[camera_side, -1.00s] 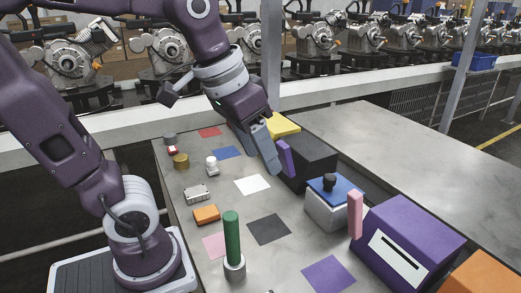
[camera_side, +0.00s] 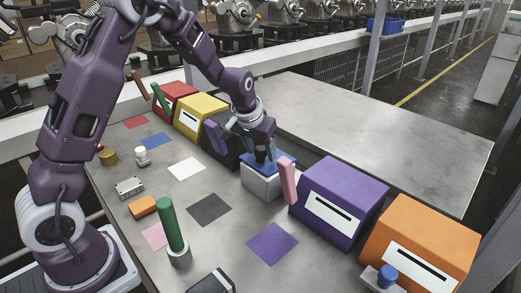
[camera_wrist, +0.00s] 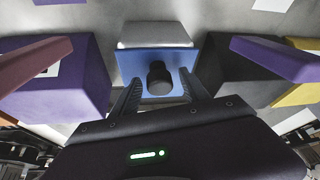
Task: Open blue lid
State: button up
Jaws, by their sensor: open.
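The blue lid (camera_side: 285,160) lies on a small white box (camera_side: 262,184) on the table, and it looks closed. In the wrist view the blue lid (camera_wrist: 130,64) has an upright black knob (camera_wrist: 159,76) in its middle. My gripper (camera_side: 262,156) is directly over the lid, pointing down, and hides the knob in the side view. In the wrist view my gripper (camera_wrist: 161,92) is open, with one finger to each side of the knob. I cannot tell whether the fingers touch it.
A black box (camera_side: 222,148) and a purple box (camera_side: 340,195) flank the white box. A pink upright bar (camera_side: 287,180) stands close on its right, and a purple bar (camera_side: 215,138) on its left. A green cylinder (camera_side: 170,225) stands nearer the front.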

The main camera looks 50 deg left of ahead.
jog(key=shift+c, duration=0.3)
grip_shut()
dwell(1.2)
